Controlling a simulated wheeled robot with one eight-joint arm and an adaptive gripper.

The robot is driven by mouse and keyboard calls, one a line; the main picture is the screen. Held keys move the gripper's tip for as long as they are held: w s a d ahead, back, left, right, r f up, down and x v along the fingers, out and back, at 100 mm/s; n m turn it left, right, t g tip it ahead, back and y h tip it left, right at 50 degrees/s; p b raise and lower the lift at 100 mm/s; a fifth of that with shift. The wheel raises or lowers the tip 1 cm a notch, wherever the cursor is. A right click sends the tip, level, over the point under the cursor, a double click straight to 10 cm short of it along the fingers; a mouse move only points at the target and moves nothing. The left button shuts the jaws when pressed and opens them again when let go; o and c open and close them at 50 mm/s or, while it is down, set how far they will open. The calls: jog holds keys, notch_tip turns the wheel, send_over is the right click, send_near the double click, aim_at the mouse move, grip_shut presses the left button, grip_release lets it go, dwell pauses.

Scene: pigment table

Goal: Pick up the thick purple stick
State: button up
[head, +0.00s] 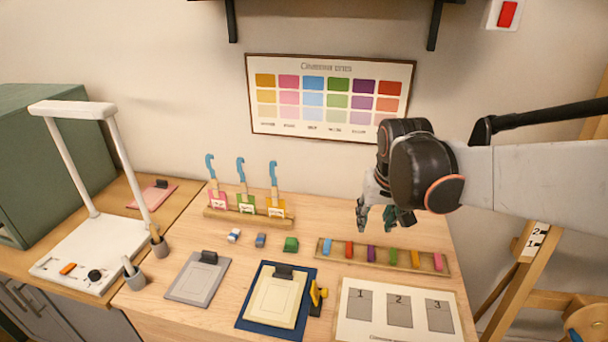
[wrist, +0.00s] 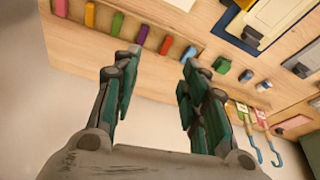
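The purple stick (head: 371,253) stands third from the left in a long wooden tray (head: 340,261), between a red stick (head: 349,249) and a green stick (head: 393,257). In the wrist view the purple stick (wrist: 143,34) shows just beyond my left fingertip. The red stick (wrist: 166,44) lies between the two fingertips in that picture. My gripper (head: 380,218) is open and empty, above the table at the back of the tray. In the wrist view my gripper (wrist: 160,62) has a wide gap between its fingers. It appears apart from the sticks.
Blue (head: 327,247), orange (head: 415,260) and pink (head: 438,262) sticks share the tray. A green block (head: 291,244) lies left of it. A numbered card (head: 353,328) and a blue board (head: 251,326) lie in front. A rack (head: 248,217) of blue-hooked tools stands behind left.

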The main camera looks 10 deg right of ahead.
jog(key=w+d+f+m+g, duration=0.2)
jog(key=w+d+f, duration=0.3)
jog(key=w+f, duration=0.2)
jog(key=b, duration=0.2)
send_over(371, 251)
jog(key=s, duration=0.1)
jog(key=f, duration=0.9)
jog(key=shift+d, duration=0.2)
jog(key=shift+w+a+f+b, duration=0.15)
jog(key=shift+f+b, duration=0.5)
jog(key=shift+f, duration=0.7)
jog(key=shift+w+a+f+b, duration=0.1)
jog(key=shift+w+f+b, duration=0.15)
jog(key=shift+f+b, duration=0.75)
jog(key=shift+f+p, duration=0.2)
jog(key=shift+p, duration=0.25)
jog(key=c, duration=0.9)
